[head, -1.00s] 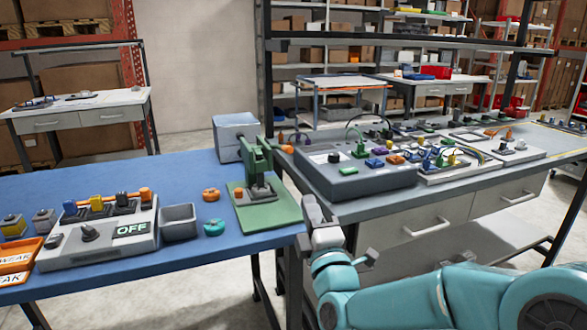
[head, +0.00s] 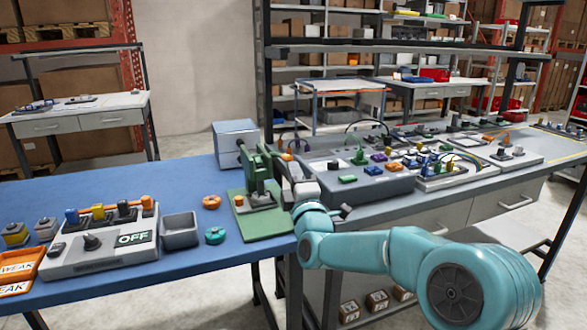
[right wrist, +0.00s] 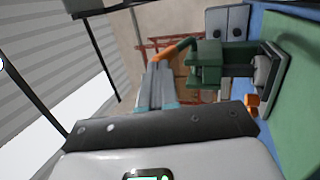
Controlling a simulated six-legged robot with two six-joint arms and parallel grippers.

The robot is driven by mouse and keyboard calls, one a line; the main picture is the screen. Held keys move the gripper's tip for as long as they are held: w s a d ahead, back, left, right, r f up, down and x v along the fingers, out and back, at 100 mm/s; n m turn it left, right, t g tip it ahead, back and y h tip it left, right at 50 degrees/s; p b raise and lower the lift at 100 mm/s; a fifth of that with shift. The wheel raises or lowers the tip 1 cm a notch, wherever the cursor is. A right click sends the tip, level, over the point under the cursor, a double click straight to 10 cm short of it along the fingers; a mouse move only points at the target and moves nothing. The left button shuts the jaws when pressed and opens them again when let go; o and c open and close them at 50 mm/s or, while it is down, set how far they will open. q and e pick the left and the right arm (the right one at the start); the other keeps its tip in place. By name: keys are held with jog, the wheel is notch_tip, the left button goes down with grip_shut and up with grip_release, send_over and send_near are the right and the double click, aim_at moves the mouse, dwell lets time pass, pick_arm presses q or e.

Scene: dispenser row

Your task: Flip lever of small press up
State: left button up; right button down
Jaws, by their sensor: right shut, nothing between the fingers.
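The small green press (head: 262,172) stands on its green base plate near the right end of the blue table. Its lever handle has an orange grip (head: 287,157), which points to the right. In the right wrist view the press head (right wrist: 208,62) and the orange grip (right wrist: 178,48) show clearly. My right gripper (head: 282,168) is at the right side of the press, just under the grip. Its fingers (right wrist: 156,75) are shut and empty, with the tips close to the grip's end; I cannot tell whether they touch. My left gripper is not in view.
A grey box (head: 234,142) stands behind the press. Left of it are orange and teal round pieces, a grey bin (head: 180,231) and a switch panel marked OFF (head: 100,248). A grey console (head: 355,185) on the right bench is close to my right arm.

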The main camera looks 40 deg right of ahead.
jog(key=shift+w+d+r, duration=0.1)
jog(key=shift+w+r, duration=0.05)
jog(key=shift+w, duration=0.2)
